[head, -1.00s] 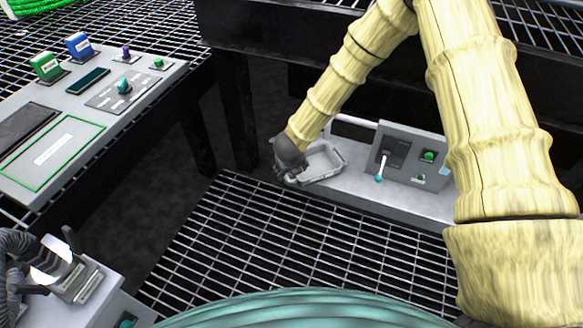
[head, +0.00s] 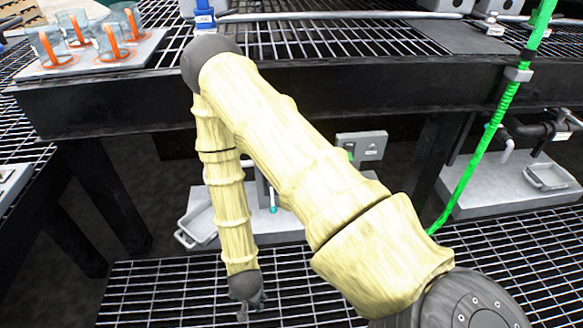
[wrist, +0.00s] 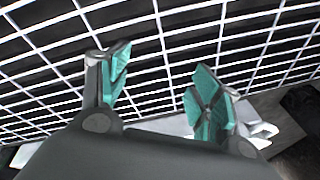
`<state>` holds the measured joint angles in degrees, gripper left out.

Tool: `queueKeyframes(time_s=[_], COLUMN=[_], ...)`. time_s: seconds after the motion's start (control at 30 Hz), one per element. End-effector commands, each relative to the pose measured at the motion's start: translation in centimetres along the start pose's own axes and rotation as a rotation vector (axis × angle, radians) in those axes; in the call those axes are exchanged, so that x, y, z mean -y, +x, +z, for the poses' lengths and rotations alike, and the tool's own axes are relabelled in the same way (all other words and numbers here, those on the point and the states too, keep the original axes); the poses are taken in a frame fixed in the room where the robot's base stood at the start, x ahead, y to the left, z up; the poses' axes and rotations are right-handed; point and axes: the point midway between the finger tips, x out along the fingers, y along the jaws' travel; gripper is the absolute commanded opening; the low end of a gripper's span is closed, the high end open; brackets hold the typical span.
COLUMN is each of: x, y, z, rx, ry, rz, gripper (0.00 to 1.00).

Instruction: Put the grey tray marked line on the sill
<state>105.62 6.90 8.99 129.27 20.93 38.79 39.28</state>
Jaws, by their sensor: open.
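A grey tray (head: 199,222) sits on the left end of a low grey ledge (head: 262,232) beneath the dark bench. My forearm partly covers both, and I cannot read any marking on the tray. My gripper (head: 250,303) is apart from the tray, below and to the right of it in the head view, over the floor grating. In the wrist view my gripper (wrist: 160,68) is open with nothing between its teal pads. A pale grey piece, perhaps the tray, shows behind the right finger there. Another grey tray (head: 548,176) is on a grey ledge (head: 510,188) at right.
A green hose (head: 490,140) hangs down from the bench at right. A grey panel box (head: 362,147) and a teal-tipped lever (head: 272,197) are near the ledge. Clear jars with orange bands (head: 108,40) stand on a plate above. The floor grating (head: 150,295) is clear.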

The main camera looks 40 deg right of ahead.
Motion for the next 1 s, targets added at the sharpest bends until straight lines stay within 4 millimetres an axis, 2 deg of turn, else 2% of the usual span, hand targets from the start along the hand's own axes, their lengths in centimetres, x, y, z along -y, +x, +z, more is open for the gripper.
queueKeyframes(time_s=[0.03,0.2,0.3,0.4,0.5,0.6,0.87,1.0], x=[-2.5,-9.3,-12.5,-14.5,-15.7,-16.0,-16.0,-15.8], y=[-0.2,-1.5,-2.4,-3.2,-3.7,-3.9,-3.9,-4.8], z=[0.8,2.8,3.7,4.3,4.7,4.8,4.8,4.7], rx=[0.021,0.111,0.165,0.206,0.230,0.239,0.239,0.238], ry=[-0.136,-0.591,-0.798,-0.944,-1.025,-1.055,-1.054,-1.053], rz=[0.023,0.062,0.069,0.068,0.065,0.063,0.063,0.063], gripper=[0.64,0.64,0.64,0.64,0.64,0.64,0.64,0.64])
